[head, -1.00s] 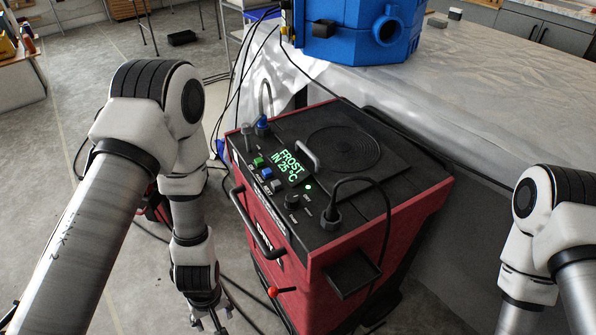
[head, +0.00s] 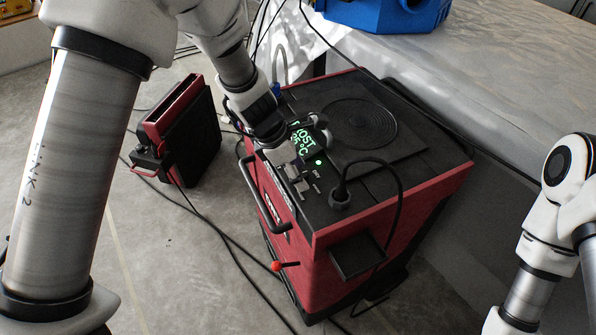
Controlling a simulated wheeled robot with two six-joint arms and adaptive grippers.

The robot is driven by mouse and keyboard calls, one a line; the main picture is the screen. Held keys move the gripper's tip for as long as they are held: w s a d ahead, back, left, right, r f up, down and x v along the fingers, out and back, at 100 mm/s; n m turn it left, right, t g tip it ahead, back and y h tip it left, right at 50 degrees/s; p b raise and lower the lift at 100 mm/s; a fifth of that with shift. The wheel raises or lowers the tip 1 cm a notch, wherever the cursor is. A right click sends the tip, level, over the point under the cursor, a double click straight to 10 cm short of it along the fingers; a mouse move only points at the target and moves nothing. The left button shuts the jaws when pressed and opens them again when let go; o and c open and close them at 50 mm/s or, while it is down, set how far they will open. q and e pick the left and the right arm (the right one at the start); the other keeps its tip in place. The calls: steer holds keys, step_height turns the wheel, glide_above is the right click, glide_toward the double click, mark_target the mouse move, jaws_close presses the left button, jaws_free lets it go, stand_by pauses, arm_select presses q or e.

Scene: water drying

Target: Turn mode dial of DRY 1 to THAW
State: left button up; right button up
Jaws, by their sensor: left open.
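The red and black machine (head: 415,215) stands in the middle of the head view with its control panel on top. Its green display (head: 305,140) is partly covered by my left arm; "OST" and "°C" can be read. A green light (head: 320,161) glows beside the display. My left gripper (head: 301,187) is open, pointing down over the front of the panel, at the mode dial's place. The dial is mostly hidden by the fingers, and I cannot tell whether they touch it. The coloured buttons are hidden too. My right gripper is out of view; only its arm shows at the right.
A black plug (head: 340,197) with a looped cable stands right of my left gripper. A front handle (head: 263,197) and a small black tray (head: 357,256) stick out. A red and black case (head: 185,130) stands on the floor. A covered table (head: 480,90) is behind.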

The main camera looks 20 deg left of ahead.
arm_select(q)
steer(key=shift+w, duration=0.15)
jaws_close()
